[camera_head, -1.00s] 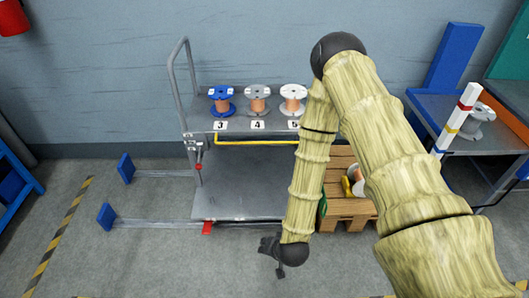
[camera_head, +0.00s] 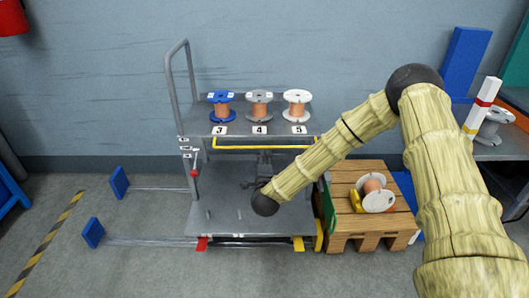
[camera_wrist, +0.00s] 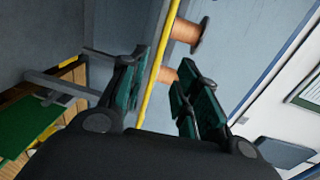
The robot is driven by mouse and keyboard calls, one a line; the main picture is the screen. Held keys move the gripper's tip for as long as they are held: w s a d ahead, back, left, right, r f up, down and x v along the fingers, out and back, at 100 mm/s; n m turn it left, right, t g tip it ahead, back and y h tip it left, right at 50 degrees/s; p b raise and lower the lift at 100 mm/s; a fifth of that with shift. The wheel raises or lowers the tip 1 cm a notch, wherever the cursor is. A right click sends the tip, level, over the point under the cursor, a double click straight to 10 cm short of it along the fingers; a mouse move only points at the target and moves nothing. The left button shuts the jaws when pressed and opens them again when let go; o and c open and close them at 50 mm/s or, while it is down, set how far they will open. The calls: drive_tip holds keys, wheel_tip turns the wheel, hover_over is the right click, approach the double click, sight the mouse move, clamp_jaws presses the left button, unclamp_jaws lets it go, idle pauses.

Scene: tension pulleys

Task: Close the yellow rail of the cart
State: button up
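The yellow rail (camera_head: 235,148) runs along the front of the cart's upper shelf (camera_head: 240,129), just below the numbered labels. In the wrist view the yellow rail (camera_wrist: 158,68) crosses as a slanted bar between my two fingers. My gripper (camera_head: 262,162) is in front of the cart, just under the rail's middle. In the wrist view my gripper (camera_wrist: 163,66) is open, with dark green finger pads apart and nothing clamped. I cannot tell whether the rail is level with the fingertips or beyond them.
Blue (camera_head: 221,107), grey (camera_head: 259,105) and white (camera_head: 297,105) spools stand on the upper shelf. The cart's lower shelf (camera_head: 225,222) lies below my gripper. A wooden pallet crate (camera_head: 345,222) with a spool stands right of the cart. The floor at left is mostly clear.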

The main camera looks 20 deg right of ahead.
sight(265, 147)
drive_tip(key=b+x, duration=0.1)
drive_tip(key=x, duration=0.9)
drive_tip(key=shift+f, duration=0.1)
clamp_jaws()
